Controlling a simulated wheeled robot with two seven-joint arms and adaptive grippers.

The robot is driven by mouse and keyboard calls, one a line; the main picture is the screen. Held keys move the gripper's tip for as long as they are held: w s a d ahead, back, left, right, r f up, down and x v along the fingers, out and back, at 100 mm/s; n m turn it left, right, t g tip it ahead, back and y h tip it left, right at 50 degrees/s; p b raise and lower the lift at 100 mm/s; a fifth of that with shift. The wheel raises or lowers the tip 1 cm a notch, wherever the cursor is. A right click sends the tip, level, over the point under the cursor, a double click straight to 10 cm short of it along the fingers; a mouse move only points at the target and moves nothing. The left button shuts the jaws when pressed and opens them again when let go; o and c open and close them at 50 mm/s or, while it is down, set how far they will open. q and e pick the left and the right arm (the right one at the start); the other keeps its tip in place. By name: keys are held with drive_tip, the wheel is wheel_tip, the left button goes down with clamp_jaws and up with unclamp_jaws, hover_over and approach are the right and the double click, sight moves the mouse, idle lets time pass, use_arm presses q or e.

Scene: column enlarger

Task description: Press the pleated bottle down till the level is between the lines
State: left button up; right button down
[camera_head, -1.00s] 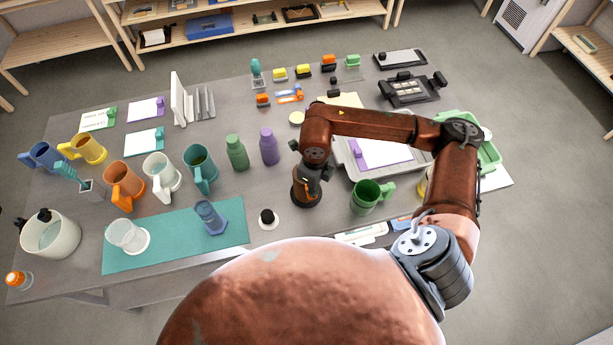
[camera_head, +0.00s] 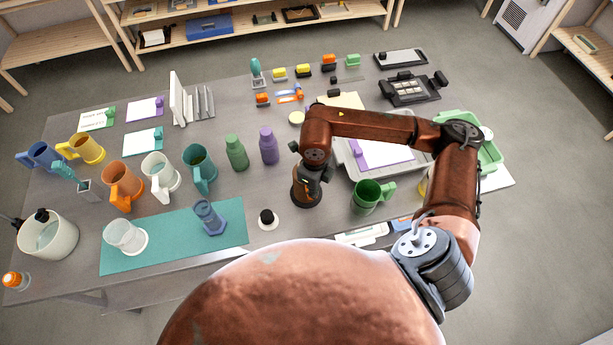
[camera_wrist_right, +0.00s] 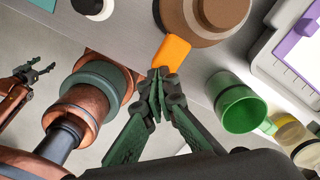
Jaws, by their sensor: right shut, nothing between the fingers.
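The pleated bottle (camera_head: 305,194) is dark brown and stands upright on the table below my right wrist. In the right wrist view its round, stepped brown body (camera_wrist_right: 181,18) is cut off by the top edge. An orange tab (camera_wrist_right: 174,52) lies at its near side. My right gripper (camera_wrist_right: 162,78) is shut and empty, with its fingertips close to the orange tab; I cannot tell whether they touch. The liquid level and lines are not visible.
A green mug (camera_head: 366,197) stands right of the bottle, and a black-and-white round piece (camera_head: 267,219) stands left. Purple (camera_head: 268,147) and green (camera_head: 236,153) bottles stand behind left. A tray with a purple-edged sheet (camera_head: 350,166) lies behind right.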

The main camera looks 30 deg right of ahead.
drive_tip(key=shift+f+b, duration=0.45)
drive_tip(key=shift+f, duration=0.05)
idle(0.3)
drive_tip(key=shift+f+b, duration=1.3)
drive_tip(key=shift+b, duration=0.65)
idle(5.2)
